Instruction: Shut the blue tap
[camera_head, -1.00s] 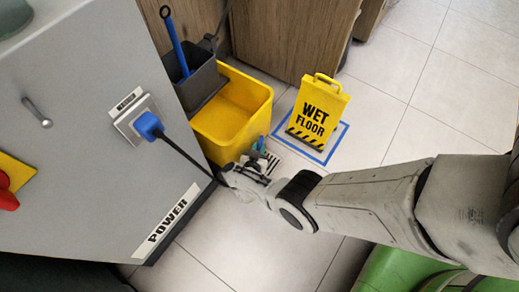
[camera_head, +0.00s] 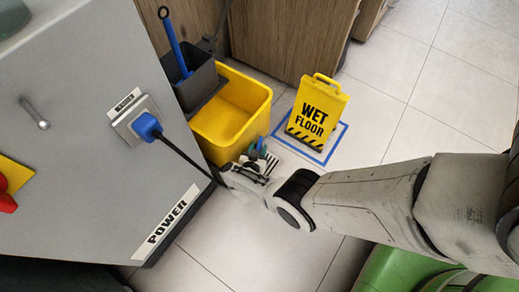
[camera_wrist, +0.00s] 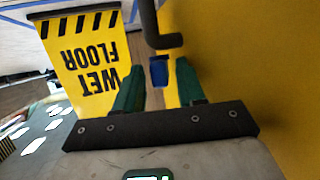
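The blue tap handle (camera_wrist: 159,72) shows in the wrist view as a small blue block in front of the yellow bucket (camera_wrist: 265,70). It lies between the green fingers of my gripper (camera_wrist: 160,78), with a visible gap on each side. My gripper is open and holds nothing. In the head view my gripper (camera_head: 258,153) is low beside the front right corner of the yellow bucket (camera_head: 233,120). There the tap is small and largely hidden by the fingers, so its exact turn cannot be told.
A dark bent pipe (camera_wrist: 158,30) is just above the blue handle. A yellow wet floor sign (camera_head: 315,112) stands inside a blue taped square, right of the bucket. A grey cabinet (camera_head: 75,150) with a blue plug (camera_head: 147,126) and black cable stands left. Tiled floor lies open beyond the sign.

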